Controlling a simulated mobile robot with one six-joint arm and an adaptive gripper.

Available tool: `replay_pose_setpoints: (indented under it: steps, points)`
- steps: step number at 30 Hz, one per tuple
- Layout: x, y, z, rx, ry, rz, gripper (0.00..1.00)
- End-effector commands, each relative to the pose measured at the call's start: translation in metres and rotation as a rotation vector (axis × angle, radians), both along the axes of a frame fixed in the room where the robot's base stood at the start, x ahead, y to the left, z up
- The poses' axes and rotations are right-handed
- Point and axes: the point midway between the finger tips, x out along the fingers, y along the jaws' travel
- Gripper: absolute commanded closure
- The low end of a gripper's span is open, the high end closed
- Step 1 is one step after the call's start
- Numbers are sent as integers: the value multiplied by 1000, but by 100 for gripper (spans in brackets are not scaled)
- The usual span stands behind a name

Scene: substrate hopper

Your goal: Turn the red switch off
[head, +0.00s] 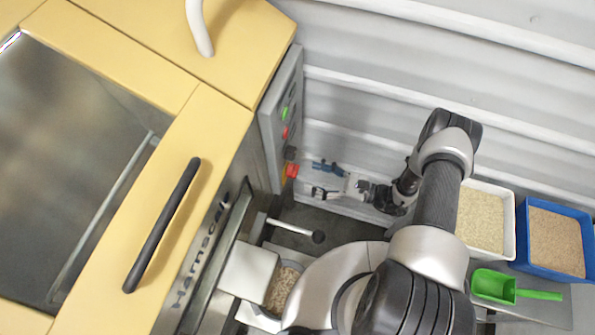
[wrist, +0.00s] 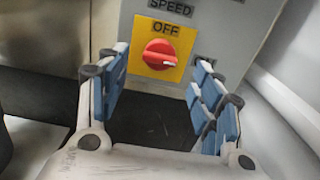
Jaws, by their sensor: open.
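The red switch (wrist: 160,54) is a round knob on a yellow plate, straight ahead in the wrist view. The word OFF is printed above it, and a small white mark on the knob points to the right and slightly down. In the head view the red switch (head: 291,170) sticks out from the side of the grey control panel (head: 283,118). My gripper (head: 319,179) is open and empty, facing the switch with a short gap to it. In the wrist view the blue-padded fingers of my gripper (wrist: 162,78) stand to either side, below the switch.
A green button (head: 284,113) and a red button (head: 285,133) sit higher on the panel. A lever with a black knob (head: 318,237) is below my gripper. A white tray (head: 512,228), a blue tray (head: 522,238) and a green scoop (head: 494,287) stand at right.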

Motion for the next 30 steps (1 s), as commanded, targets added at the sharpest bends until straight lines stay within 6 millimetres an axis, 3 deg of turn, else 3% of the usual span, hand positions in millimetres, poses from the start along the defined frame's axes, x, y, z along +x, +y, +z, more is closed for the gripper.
replay_pose_setpoints:
  steps: [6,12,22,30]
  points:
    - [13,39,-1,-1,0,5,40]
    - [19,56,0,0,0,1,40]
    - [21,58,0,0,0,0,40]
    - [21,58,0,0,0,0,58]
